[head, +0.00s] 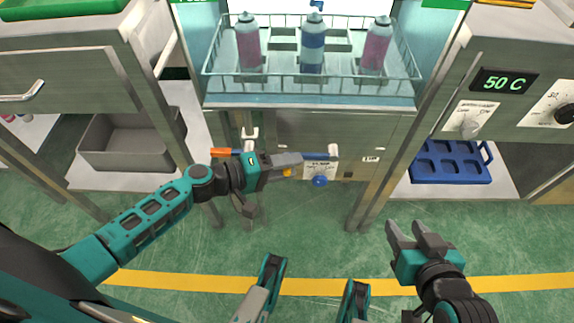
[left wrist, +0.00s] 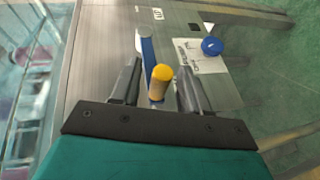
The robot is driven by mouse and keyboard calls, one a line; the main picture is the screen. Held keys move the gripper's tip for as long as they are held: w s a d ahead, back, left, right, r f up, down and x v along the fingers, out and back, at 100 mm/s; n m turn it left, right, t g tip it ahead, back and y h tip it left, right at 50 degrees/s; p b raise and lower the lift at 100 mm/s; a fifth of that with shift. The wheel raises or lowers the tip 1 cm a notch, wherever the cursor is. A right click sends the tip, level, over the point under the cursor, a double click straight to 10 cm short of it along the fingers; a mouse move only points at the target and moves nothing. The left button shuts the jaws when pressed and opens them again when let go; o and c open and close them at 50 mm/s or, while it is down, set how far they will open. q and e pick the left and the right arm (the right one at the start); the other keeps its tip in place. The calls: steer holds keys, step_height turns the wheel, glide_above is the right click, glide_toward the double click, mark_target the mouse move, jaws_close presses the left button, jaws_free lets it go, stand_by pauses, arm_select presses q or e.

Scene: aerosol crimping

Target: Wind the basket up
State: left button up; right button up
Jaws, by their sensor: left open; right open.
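The wire basket (head: 312,78) holds three cans, two pink and one blue, inside the lit bay at the top of the head view. Below it on the grey front panel is a blue bar (head: 320,156), partly hidden by my left gripper. A crank grip with a yellow end (left wrist: 160,82) stands between the fingers of my left gripper (left wrist: 152,92) in the left wrist view; its yellow end also shows in the head view (head: 289,173). The left fingers are open, with gaps on both sides. My right gripper (head: 416,236) is open and empty over the floor.
A blue knob (head: 320,181) on a white label plate sits just right of the crank grip. An orange piece (head: 221,153) shows left of my left gripper. A grey bin (head: 130,140) stands left, a blue tray (head: 448,162) right. Floor in front is clear.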

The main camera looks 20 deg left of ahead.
arm_select(q)
steer(key=shift+w+d, duration=0.1)
jaws_close()
stand_by(0.4)
